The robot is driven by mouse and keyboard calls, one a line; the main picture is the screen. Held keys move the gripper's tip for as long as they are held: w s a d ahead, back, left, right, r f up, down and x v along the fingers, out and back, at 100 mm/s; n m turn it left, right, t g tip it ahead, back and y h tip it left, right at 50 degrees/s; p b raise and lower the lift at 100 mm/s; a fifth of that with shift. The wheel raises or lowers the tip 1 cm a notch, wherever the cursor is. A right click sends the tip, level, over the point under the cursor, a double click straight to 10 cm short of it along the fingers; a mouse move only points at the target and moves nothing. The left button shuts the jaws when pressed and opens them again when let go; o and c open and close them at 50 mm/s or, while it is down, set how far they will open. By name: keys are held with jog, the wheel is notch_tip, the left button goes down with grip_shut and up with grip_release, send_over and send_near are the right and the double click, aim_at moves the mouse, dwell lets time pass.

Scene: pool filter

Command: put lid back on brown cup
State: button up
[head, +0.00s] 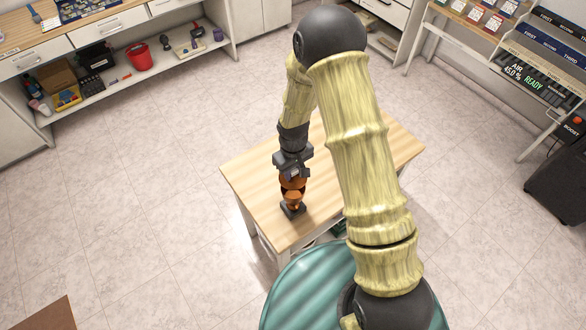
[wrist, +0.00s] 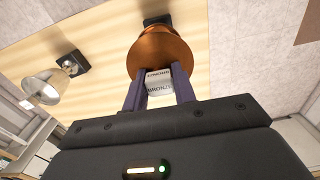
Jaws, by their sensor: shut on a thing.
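The brown cup (head: 292,199) is copper-coloured and stands upright on a dark square base near the left front edge of the wooden table. My gripper (head: 291,174) is directly above it, pointing down. It is shut on the lid (head: 292,184), a copper-coloured round piece just over the cup's mouth. In the wrist view my gripper's fingers (wrist: 158,92) clasp a pale labelled block reading "BRONZE", and the lid (wrist: 160,50) spreads beyond them. The lid hides most of the cup there. I cannot tell whether lid and rim touch.
The wrist view shows a silver cup (wrist: 43,88) on a dark base beside the brown cup. The wooden table (head: 245,178) has bare surface on its left part. My arm covers much of its right.

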aim_at(292, 180)
jog(key=shift+f+b, duration=1.7)
jog(key=shift+f, duration=0.95)
jog(key=shift+f, duration=0.1)
jog(key=shift+w+b, duration=0.1)
jog(key=shift+b, duration=0.2)
jog(key=shift+d, duration=0.15)
jog(key=shift+a+f, duration=0.1)
jog(key=shift+a, duration=0.2)
jog(key=shift+s, duration=0.2)
jog(key=shift+w, duration=0.1)
